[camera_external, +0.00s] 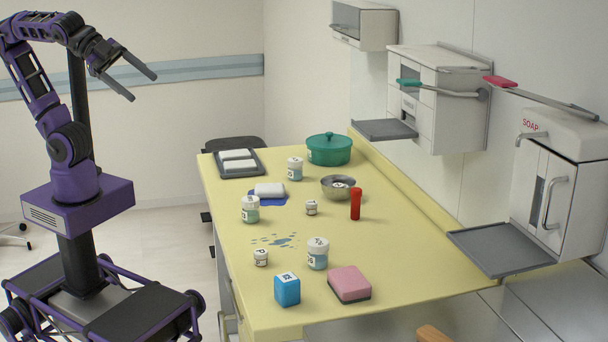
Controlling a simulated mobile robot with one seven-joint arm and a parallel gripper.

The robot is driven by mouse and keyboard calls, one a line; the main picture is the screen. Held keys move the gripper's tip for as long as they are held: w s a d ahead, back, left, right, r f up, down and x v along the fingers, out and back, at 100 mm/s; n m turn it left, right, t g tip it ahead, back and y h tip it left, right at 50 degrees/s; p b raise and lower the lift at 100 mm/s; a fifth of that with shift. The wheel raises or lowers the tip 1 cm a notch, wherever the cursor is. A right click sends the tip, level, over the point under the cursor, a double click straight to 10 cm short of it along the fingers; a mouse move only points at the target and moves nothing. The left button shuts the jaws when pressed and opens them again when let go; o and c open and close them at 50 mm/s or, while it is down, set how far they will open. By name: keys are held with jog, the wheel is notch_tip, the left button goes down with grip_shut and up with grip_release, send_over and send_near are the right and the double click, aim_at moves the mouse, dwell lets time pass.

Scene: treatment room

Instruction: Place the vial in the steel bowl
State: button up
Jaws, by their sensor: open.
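The steel bowl (338,194) stands toward the back right of the yellow table, with a small white-topped item (340,185) inside it. A small white-capped vial (311,208) stands upright in front of the bowl and to its left, apart from it. A similar small vial (261,258) stands near the table's left front edge. A red tube (355,204) stands upright just right of the bowl. I cannot tell which of these the task calls the vial. My gripper (144,88) is open and empty, raised high to the left of the table, away from all of them.
White-lidded jars (318,254) (250,209) (295,169), a blue box (287,289) and a pink sponge (349,283) stand about. A green pot (329,149) and dark tray (256,172) are at the back. Wall dispensers (566,180) overhang the right.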

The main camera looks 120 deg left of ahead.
jog(key=s+a+f+n+g+h, duration=0.1)
jog(key=s+a+f+n+g, duration=0.1)
jog(key=s+f, duration=0.4)
jog(key=s+a+f+n+g+h, duration=0.1)
jog(key=s+a+f+n+g, duration=0.1)
jog(key=s+f, duration=0.4)
notch_tip(320, 180, down, 4)
jog(key=shift+a+r+n+g, duration=0.2)
jog(key=shift+a+n+g, duration=0.2)
jog(key=shift+a+g, duration=0.55)
